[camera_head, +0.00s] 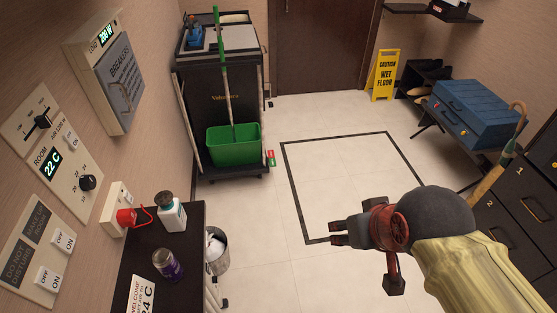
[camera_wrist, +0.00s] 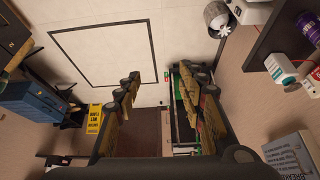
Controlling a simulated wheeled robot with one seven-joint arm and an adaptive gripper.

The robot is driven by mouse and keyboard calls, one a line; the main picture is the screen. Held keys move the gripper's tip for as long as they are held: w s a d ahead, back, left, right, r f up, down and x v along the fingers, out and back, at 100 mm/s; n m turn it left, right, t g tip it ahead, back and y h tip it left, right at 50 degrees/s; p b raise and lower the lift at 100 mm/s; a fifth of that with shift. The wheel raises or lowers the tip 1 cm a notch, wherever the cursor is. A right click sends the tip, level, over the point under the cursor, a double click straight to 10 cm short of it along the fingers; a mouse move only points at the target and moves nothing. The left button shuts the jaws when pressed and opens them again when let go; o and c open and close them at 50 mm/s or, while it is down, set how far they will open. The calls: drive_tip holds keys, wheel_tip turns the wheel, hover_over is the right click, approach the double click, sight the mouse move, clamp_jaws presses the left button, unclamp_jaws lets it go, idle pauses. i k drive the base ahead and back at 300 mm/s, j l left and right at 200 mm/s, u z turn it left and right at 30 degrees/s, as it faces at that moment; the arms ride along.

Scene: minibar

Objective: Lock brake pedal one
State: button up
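A housekeeping cart (camera_head: 222,102) stands against the back left wall. A small brake pedal with red and green parts (camera_head: 271,157) sticks out at the cart's lower right, by its wheel. I cannot read any number on it. In the wrist view the cart is partly hidden behind a finger, and a small green and red spot (camera_wrist: 168,76) shows beside that finger. My gripper (camera_head: 335,232) is in mid-air over the floor, in front and to the right of the cart, well apart from the pedal. In the wrist view its two fingers (camera_wrist: 160,84) are spread with nothing between them.
A green bin (camera_head: 234,150) sits on the cart's front. A yellow wet-floor sign (camera_head: 384,75) stands by the door. A blue suitcase (camera_head: 477,112) is on a rack at the right. A dark side table (camera_head: 190,225) with bottles is at the left. The outlined floor area (camera_head: 345,165) is clear.

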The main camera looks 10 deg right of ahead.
sight(270, 153)
drive_tip(key=i, duration=0.55)
drive_tip(key=i+z, duration=0.1)
drive_tip(key=i, duration=0.45)
drive_tip(key=i+j+z, duration=0.15)
drive_tip(key=i, duration=0.35)
drive_tip(key=i+j+z, duration=0.1)
drive_tip(key=i, duration=0.45)
drive_tip(key=i+j+z, duration=0.1)
drive_tip(key=i+j, duration=0.2)
drive_tip(key=i, duration=0.2)
